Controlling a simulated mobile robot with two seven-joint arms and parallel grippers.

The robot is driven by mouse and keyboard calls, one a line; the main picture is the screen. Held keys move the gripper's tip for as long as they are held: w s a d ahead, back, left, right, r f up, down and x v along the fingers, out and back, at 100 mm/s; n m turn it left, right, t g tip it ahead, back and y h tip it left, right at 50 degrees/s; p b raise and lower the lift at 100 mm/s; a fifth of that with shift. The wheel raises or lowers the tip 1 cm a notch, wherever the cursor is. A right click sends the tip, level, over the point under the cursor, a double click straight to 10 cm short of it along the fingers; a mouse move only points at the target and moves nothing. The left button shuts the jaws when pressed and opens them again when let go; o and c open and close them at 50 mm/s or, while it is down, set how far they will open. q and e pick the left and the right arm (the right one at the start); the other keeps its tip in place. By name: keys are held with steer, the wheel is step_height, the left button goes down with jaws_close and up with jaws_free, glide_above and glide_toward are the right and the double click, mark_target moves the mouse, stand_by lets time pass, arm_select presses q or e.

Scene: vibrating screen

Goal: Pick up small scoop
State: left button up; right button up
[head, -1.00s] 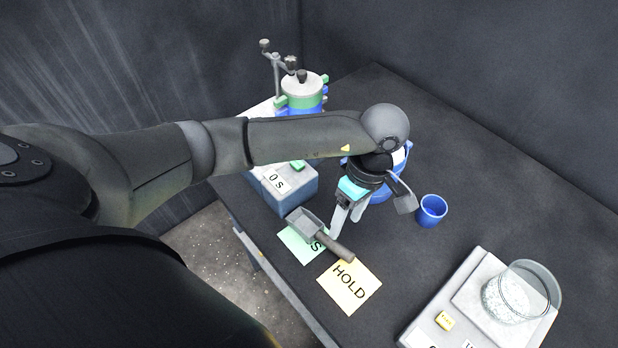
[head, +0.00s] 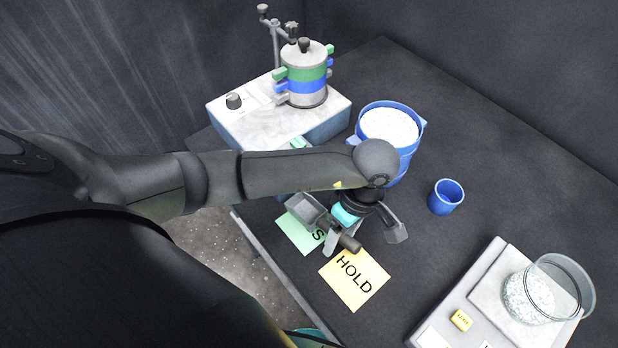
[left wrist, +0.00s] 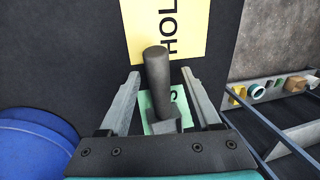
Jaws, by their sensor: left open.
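The small scoop (head: 308,209) lies on the table, its grey pan over the green card and its dark handle (head: 349,242) pointing toward the yellow HOLD card. My left gripper (head: 342,238) is open above the scoop, pointing down. In the left wrist view the scoop's handle (left wrist: 158,80) stands between the two open fingers (left wrist: 160,100), with a gap on each side. Part of the scoop is hidden by the gripper in the head view. My right gripper is not in view.
The yellow HOLD card (head: 354,279) and green card (head: 291,234) lie flat. A blue sieve of white grains (head: 416,150) and a blue cup (head: 446,197) stand nearby. The shaker (head: 325,118) is behind, and a scale with a glass dish (head: 565,268) is at right.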

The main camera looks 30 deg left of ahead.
arm_select(q)
jaws_close()
stand_by(0.5)
